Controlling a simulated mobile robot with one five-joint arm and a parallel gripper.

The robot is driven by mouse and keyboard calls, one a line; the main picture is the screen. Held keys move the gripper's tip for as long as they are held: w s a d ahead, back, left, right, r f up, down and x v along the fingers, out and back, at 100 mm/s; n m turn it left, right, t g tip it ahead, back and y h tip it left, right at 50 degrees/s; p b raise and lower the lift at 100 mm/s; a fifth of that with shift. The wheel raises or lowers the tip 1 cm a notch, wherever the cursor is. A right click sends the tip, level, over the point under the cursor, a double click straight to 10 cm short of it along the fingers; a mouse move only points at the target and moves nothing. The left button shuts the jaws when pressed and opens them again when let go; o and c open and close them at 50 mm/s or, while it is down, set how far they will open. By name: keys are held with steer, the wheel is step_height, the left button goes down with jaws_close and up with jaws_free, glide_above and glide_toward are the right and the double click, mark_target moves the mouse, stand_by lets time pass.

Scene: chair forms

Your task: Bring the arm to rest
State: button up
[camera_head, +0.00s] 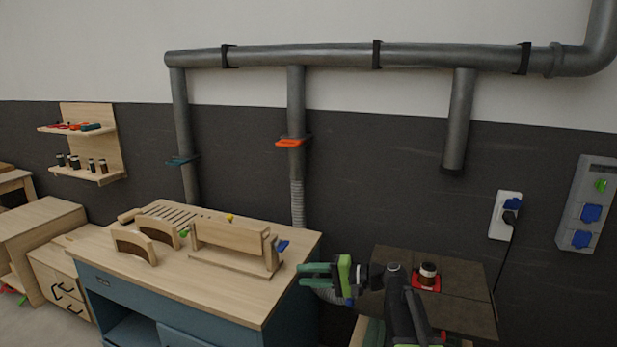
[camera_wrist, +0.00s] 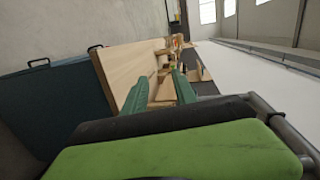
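My gripper (camera_head: 302,275) is at the lower middle of the head view, by the right end of the wooden-topped bench (camera_head: 235,304). Its two green fingers point left and stand apart with nothing between them. In the wrist view the fingers (camera_wrist: 160,87) also show apart, with the bench top beyond and to the left of them. My arm reaches up from the bottom edge of the head view and bends left at the wrist. I cannot tell whether a finger touches anything.
On the bench stand two curved wooden forms (camera_head: 134,245) and a wooden fixture (camera_head: 230,240). A dark-topped table (camera_head: 465,298) with a jar on a red base (camera_head: 428,275) is close to my arm's right. Grey pipes (camera_head: 330,55) run along the wall.

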steer(key=s+f+n+g+h, duration=0.2)
steer(key=s+f+h, duration=0.3)
steer(key=f, duration=0.4)
steer(key=s+d+f+g+h, duration=0.1)
steer(key=s+d+f+h, duration=0.4)
steer(key=d, duration=0.3)
steer(key=s+d+f+n+g+h, duration=0.1)
steer(key=s+d+f+h, duration=0.4)
steer(key=d, duration=0.4)
steer(key=shift+s+f, duration=0.45)
steer(key=shift+s, duration=0.65)
